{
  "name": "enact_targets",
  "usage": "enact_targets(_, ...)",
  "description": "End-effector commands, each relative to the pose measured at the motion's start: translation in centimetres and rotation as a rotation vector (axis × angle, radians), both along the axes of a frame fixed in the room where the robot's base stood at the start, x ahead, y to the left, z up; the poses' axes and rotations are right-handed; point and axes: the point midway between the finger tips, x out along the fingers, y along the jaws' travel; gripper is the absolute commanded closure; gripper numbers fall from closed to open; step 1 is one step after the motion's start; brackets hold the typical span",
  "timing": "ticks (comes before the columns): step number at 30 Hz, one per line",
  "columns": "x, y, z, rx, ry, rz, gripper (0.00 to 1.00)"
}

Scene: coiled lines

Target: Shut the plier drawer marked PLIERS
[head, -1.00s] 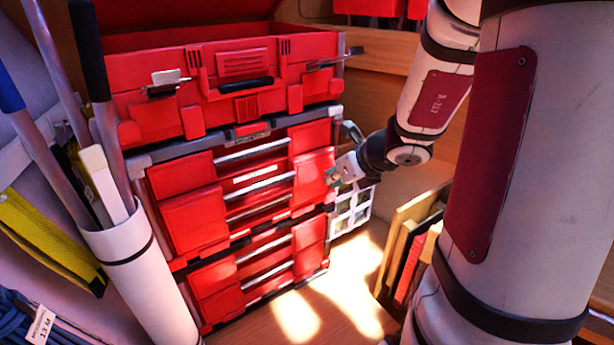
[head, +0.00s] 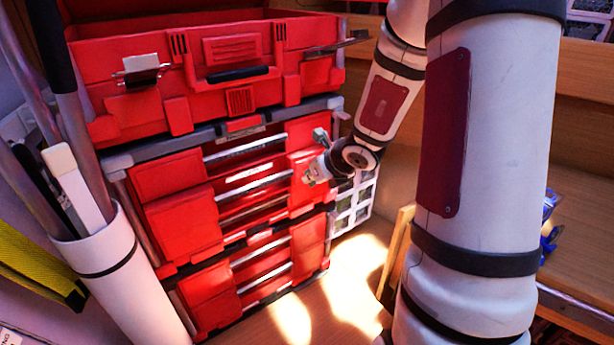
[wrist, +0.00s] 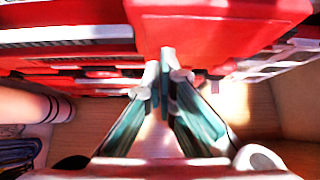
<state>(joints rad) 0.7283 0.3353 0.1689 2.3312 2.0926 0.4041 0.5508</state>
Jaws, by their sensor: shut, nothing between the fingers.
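The red tool chest (head: 175,178) has several drawers with silver handle strips between red side blocks. A drawer in the middle section (head: 182,228) stands out a little from the face around it. I cannot read PLIERS on any drawer. My gripper (head: 308,176) is at the right block of that middle section, shut and empty. In the wrist view my gripper's fingertips (wrist: 163,72) meet at the lower part of a red block (wrist: 205,35), very close to it; I cannot tell whether they touch.
An upper red box (head: 215,50) with latches sits on the chest. A white tube (head: 115,265) with poles stands close on the left. A white grid rack (head: 355,205) is on the right, behind my gripper. Sunlit wooden floor (head: 345,285) is clear in front.

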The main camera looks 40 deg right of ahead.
Motion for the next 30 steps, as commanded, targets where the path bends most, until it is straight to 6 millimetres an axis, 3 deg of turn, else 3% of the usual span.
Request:
enact_targets(15, 1.2, 0.1, 0.0, 0.001, -0.001, 0.002, 1.00)
enact_targets(22, 4.2, 0.0, -0.2, 0.002, 0.000, 0.004, 1.00)
enact_targets(30, 4.6, -0.3, -0.3, 0.006, 0.000, 0.000, 1.00)
